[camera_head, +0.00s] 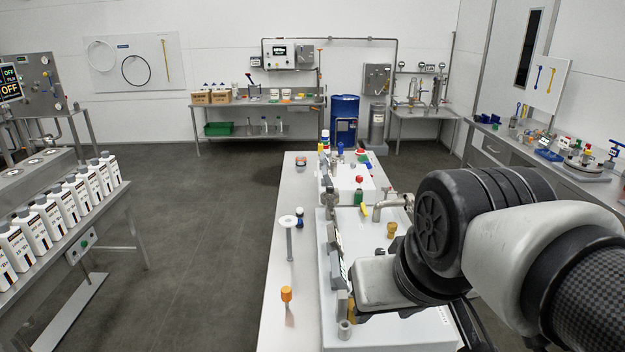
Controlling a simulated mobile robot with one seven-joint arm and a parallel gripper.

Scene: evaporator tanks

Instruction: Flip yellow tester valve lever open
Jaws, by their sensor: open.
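My arm comes in from the right over the central bench. My gripper (342,283) is at its end, above the white-grey panel, open, with its fingers seen edge-on and small. A yellow piece (352,311) shows just below the gripper, partly hidden by it; I cannot tell if they touch. A small yellow part (363,209) sits near a metal spout (390,205) farther back. A gold-yellow knob (391,229) stands upright beyond my wrist. I cannot tell which of these is the tester valve lever. My arm hides much of the panel's right side.
The central bench (272,310) holds an orange-topped item (286,294) and a pale round-topped stand (288,222) left of my gripper. A white box (352,185) with coloured knobs stands behind. White bottles (47,217) line the left table. The floor between is clear.

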